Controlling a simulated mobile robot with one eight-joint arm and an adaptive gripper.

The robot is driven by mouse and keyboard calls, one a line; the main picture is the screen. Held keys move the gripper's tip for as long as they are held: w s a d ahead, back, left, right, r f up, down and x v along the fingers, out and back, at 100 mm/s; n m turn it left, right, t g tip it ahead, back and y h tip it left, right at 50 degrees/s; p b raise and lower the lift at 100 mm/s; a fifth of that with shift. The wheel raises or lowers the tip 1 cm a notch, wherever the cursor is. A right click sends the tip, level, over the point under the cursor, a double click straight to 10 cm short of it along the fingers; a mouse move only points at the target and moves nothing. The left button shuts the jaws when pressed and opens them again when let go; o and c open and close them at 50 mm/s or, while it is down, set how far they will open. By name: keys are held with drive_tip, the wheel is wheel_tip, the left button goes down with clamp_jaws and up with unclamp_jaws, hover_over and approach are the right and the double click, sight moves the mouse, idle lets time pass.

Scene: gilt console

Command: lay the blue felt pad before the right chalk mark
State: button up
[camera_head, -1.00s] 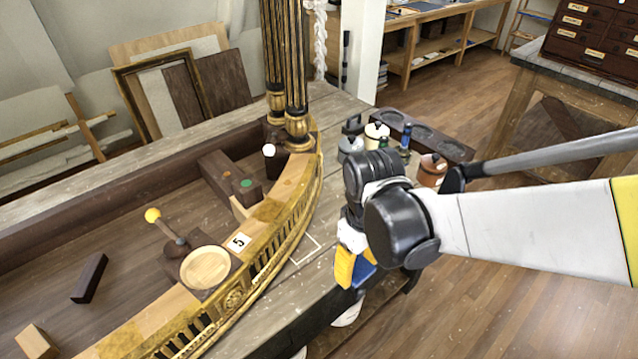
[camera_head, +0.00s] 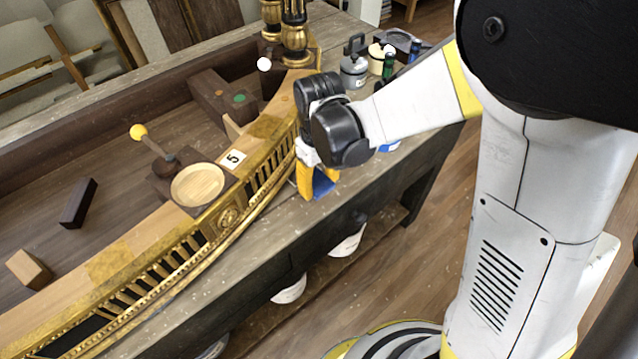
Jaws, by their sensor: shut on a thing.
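My gripper (camera_head: 314,192), with yellow fingers, is low over the grey bench's front strip, just outside the gilt railing. It is shut on the blue felt pad (camera_head: 323,184), which shows between and beside the fingers. The pad is tilted, and I cannot tell whether its lower edge touches the bench. A chalk mark is not clearly visible; the fingers and wrist cover much of the strip by the railing.
The curved gilt railing (camera_head: 232,214) stands close left of my gripper. A grey canister (camera_head: 354,70) stands beyond my wrist. The bench strip (camera_head: 210,296) toward the lower left is clear.

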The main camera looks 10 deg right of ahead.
sight(319, 184)
drive_tip(key=shift+r, duration=0.1)
drive_tip(key=shift+f, duration=0.3)
drive_tip(key=o, duration=0.9)
drive_tip(key=shift+r, duration=0.1)
wheel_tip(319, 184, up, 12)
drive_tip(key=p, duration=0.5)
drive_tip(key=s+d+r+m+t, duration=0.6)
drive_tip(key=s+d+r, duration=0.3)
drive_tip(key=s+d, duration=0.2)
drive_tip(key=shift+d+m+t, duration=0.4)
drive_tip(key=shift+d+t, duration=0.2)
drive_tip(key=shift+d, duration=0.65)
